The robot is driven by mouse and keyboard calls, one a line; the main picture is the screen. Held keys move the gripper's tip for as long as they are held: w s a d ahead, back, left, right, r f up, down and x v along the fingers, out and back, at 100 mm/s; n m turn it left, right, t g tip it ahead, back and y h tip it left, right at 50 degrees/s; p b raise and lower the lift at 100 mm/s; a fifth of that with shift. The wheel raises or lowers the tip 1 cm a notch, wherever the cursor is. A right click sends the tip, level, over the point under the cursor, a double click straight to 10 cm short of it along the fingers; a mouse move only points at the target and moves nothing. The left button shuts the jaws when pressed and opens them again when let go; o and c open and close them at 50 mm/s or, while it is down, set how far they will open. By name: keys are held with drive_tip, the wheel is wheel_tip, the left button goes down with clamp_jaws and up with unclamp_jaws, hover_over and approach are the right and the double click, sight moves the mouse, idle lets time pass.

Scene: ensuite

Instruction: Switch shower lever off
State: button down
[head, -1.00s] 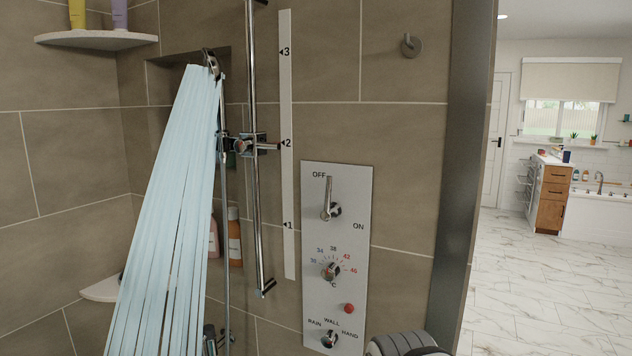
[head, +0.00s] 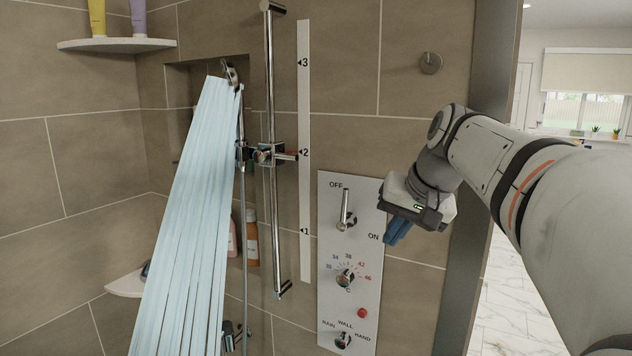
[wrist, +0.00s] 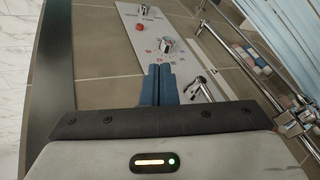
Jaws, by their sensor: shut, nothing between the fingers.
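The chrome shower lever (head: 345,207) is at the top of the white control panel (head: 350,325). Its handle points up, its tip just right of the OFF mark. Pale blue water (head: 185,220) streams from the hand shower head (head: 231,75). My gripper (head: 396,233) is shut and empty, its blue fingers right of the lever near the ON mark and apart from the lever. In the wrist view, the closed fingers (wrist: 158,85) point toward the panel, and the lever (wrist: 200,88) shows to their right.
Below the lever are the temperature knob (head: 345,278), a red button (head: 362,313) and the RAIN/WALL/HAND selector (head: 343,341). The chrome rail (head: 273,200) stands left of the panel. A dark frame (head: 470,240) edges the shower at right.

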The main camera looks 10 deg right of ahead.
drive_tip(key=w+d+r+t+p, duration=0.1)
drive_tip(key=w+d+r+p, duration=0.2)
drive_tip(key=r, duration=0.7)
drive_tip(key=shift+y, duration=0.4)
drive_tip(key=w+a+f, duration=0.1)
drive_tip(key=w+f, duration=0.1)
drive_tip(key=w+a+f, duration=0.2)
drive_tip(key=w, duration=0.1)
drive_tip(key=w+a+f, duration=0.2)
drive_tip(key=f, duration=0.1)
drive_tip(key=shift+w+a+p, duration=0.25)
drive_tip(key=shift+w+p, duration=0.05)
drive_tip(key=shift+w, duration=0.05)
drive_tip(key=shift+w+a, duration=0.25)
drive_tip(key=shift+a, duration=0.25)
drive_tip(key=shift+w+a+r+t+p, duration=0.3)
drive_tip(key=shift+w+a+r+p, duration=0.05)
drive_tip(key=shift+a, duration=0.3)
drive_tip(key=shift+d, duration=0.1)
